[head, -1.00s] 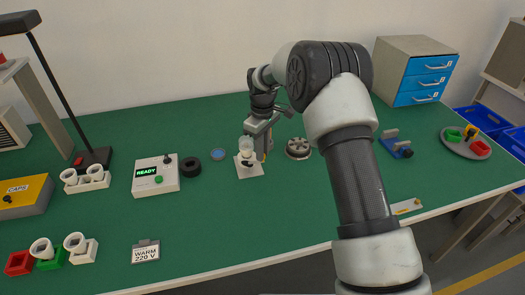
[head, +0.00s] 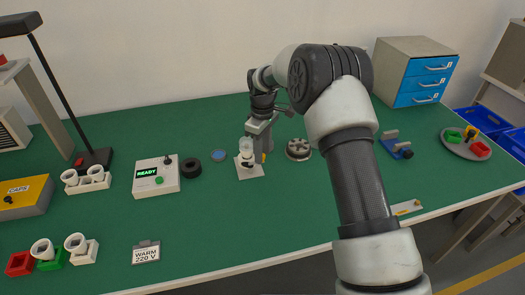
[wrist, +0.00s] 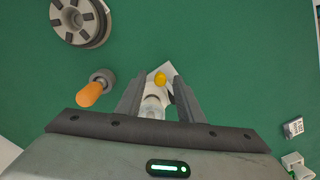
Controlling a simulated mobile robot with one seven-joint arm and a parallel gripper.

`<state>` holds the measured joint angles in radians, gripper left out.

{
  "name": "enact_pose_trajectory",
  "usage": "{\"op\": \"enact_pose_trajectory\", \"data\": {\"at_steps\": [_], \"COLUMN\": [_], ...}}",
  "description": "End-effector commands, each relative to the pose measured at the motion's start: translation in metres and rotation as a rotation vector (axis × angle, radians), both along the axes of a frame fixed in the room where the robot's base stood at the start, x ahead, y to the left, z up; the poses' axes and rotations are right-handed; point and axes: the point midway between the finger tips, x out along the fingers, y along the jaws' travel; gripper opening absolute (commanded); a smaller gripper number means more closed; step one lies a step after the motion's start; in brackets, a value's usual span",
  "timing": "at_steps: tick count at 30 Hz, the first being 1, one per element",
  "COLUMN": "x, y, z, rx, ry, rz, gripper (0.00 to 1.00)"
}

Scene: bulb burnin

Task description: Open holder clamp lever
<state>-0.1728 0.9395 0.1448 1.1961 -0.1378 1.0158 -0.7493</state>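The holder is a pale square plate (head: 256,172) with a clear glass bulb (head: 246,144) standing on it, left of the table's middle. Its clamp lever has a yellow knob (wrist: 160,79), which shows in the wrist view just beyond my fingertips. The bulb also shows in the wrist view (wrist: 152,107), low between the fingers. My gripper (wrist: 158,88) is open, its two fingers apart on either side of the holder's line. In the head view my gripper (head: 257,143) is close beside the bulb and partly hides the holder. Contact with the knob cannot be told.
An orange-handled piece with a grey collar (wrist: 95,88) lies left of my fingers in the wrist view. A round slotted grey fixture (head: 298,149) stands right of the holder. A black ring (head: 191,167) and a READY box (head: 155,176) stand left.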

Motion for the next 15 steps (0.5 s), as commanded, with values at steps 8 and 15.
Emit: {"op": "enact_pose_trajectory", "data": {"at_steps": [8,15], "x": [0.001,0.001], "y": [0.000,0.000], "z": [0.009,0.056], "rx": [0.001,0.002], "ry": [-0.003,-0.005], "rz": [0.000,0.000], "gripper": [0.34,0.34]}}
